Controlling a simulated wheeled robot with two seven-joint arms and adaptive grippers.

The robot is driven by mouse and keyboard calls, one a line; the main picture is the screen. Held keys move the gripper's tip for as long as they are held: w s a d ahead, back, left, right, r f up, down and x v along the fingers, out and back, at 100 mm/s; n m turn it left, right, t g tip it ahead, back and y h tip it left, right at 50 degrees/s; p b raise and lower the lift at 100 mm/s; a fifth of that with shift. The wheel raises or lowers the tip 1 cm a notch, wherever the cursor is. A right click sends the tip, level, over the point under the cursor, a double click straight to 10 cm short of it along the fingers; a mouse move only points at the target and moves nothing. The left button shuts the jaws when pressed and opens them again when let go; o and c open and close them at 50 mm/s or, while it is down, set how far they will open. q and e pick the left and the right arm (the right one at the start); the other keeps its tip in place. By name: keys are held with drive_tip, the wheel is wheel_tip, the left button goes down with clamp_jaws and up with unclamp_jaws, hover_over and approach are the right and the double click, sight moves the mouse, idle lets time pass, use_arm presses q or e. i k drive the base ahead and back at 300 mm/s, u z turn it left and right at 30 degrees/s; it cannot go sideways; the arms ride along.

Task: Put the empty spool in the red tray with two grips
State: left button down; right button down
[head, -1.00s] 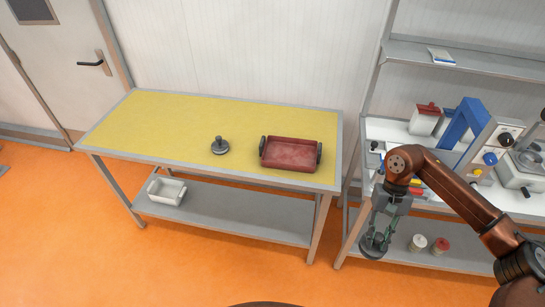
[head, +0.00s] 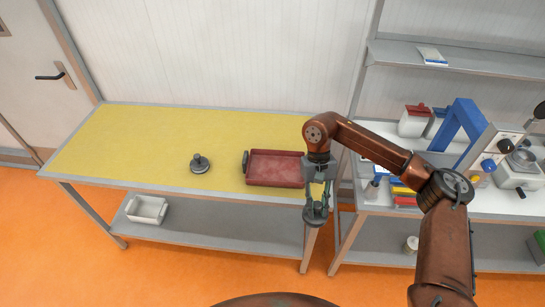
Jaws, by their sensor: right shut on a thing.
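My right gripper (head: 317,200) points down and is shut on a dark round spool-like piece (head: 316,218). The gripper and piece hang just beyond the right front corner of the yellow-topped table, in the picture right of and below the red tray. The red tray (head: 276,180) sits at the right end of the table; its inside looks empty. Its left dark handle (head: 245,160) shows, while my gripper and wrist cover its right end. A similar dark piece, a disc with an upright post (head: 200,163), stands on the table left of the tray. My left gripper is not in view.
The yellow table top (head: 120,145) is clear at left. A white bin (head: 147,209) stands on its lower shelf. At right, a bench holds a blue frame (head: 457,135), a white container with red lid (head: 416,121) and machines. My right arm reaches across its front.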

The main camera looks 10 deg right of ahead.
sight(283, 171)
drive_tip(key=i, duration=0.95)
drive_tip(key=u, duration=0.55)
